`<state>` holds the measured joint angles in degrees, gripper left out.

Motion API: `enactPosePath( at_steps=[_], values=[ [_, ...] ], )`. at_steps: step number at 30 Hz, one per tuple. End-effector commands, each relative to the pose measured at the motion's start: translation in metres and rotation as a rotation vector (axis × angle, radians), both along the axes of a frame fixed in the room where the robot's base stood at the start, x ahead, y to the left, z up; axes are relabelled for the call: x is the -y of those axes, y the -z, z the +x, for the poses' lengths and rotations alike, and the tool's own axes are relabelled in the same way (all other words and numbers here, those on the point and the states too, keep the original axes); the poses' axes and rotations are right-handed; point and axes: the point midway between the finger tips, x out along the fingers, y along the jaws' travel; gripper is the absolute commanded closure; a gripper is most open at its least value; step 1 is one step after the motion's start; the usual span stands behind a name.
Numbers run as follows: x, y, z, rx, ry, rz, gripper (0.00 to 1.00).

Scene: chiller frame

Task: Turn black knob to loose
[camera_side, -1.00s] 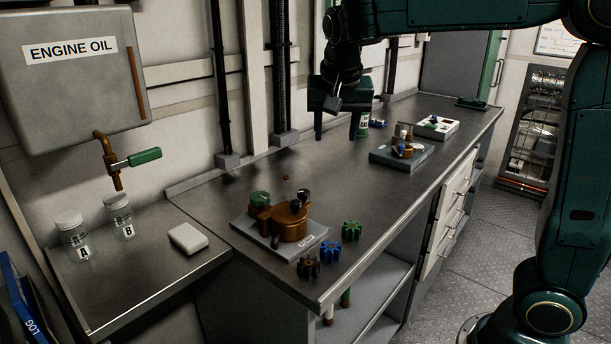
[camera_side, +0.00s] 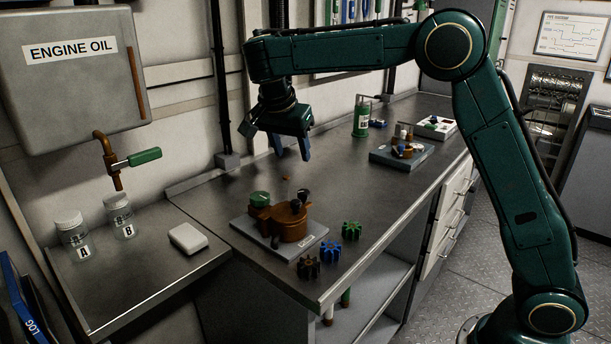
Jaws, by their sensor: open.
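A copper-coloured device (camera_side: 290,227) sits on a grey base plate (camera_side: 265,243) near the front of the bench. A black knob (camera_side: 302,194) stands on its upper right side, with a smaller dark part close beside it. The picture is too small to read any marking on the knob. My gripper (camera_side: 292,153) is open and empty, fingers pointing down. It hangs in the air above the device in the picture, apart from the knob.
A green-topped part (camera_side: 260,198) is on the device's left. Brown, blue (camera_side: 329,251) and green (camera_side: 351,230) gear-like wheels lie right of the plate. A second device (camera_side: 406,149) and a green bottle (camera_side: 361,117) stand farther back. The bench (camera_side: 225,200) between is mostly clear.

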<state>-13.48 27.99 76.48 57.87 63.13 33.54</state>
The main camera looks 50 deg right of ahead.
Motion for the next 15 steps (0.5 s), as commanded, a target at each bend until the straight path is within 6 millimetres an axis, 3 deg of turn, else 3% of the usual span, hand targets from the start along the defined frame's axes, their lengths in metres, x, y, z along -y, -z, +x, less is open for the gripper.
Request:
enactPosePath(
  at_steps=[8,15],
  values=[
    [0.006,0.012,0.001,-0.002,0.001,-0.003,0.5],
    [0.015,0.035,0.003,-0.004,0.001,-0.002,0.5]
  ],
)
